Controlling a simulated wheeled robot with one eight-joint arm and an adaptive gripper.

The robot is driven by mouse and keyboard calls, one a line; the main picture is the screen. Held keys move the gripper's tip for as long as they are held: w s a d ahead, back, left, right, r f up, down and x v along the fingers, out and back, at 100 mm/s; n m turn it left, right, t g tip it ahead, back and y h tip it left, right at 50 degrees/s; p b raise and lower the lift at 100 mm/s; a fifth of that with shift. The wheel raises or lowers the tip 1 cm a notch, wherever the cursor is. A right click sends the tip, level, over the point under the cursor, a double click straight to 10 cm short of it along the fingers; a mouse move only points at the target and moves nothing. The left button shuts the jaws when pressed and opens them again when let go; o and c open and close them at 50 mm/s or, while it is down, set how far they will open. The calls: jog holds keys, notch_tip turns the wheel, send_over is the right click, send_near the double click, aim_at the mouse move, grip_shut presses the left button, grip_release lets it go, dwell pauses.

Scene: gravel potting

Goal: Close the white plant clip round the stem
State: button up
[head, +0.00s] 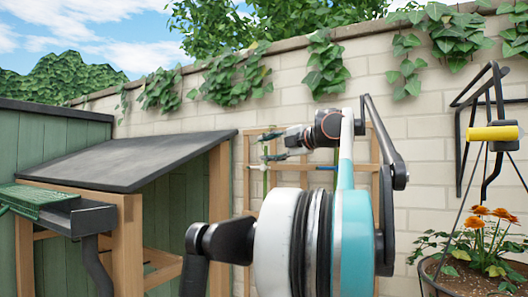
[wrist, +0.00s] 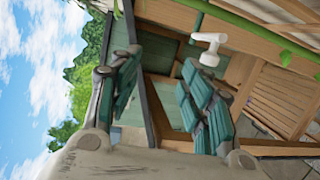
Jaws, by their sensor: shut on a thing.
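The white plant clip (wrist: 208,41) is in the upper middle of the wrist view, at the tips of my gripper (wrist: 165,85). The gripper's teal-padded fingers show at both sides, and I am shut on the clip. The contact itself is hard to make out. A green stem (wrist: 249,25) runs across the upper right, close to the clip; I cannot tell whether the clip is round it. In the head view my gripper (head: 281,141) is at the trellis, by the thin green stem (head: 265,183). The clip is too small to tell there.
A wooden trellis (head: 247,170) stands against the pale brick wall (head: 425,150). A dark-roofed wooden shelter (head: 130,160) is at the left. Ivy hangs along the wall top.

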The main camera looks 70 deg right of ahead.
jog(key=shift+s+d+f, duration=0.1)
jog(key=shift+s+f, duration=0.15)
jog(key=shift+s, duration=0.55)
jog(key=shift+s+f, duration=0.2)
jog(key=shift+s, duration=0.55)
jog(key=shift+w, duration=0.1)
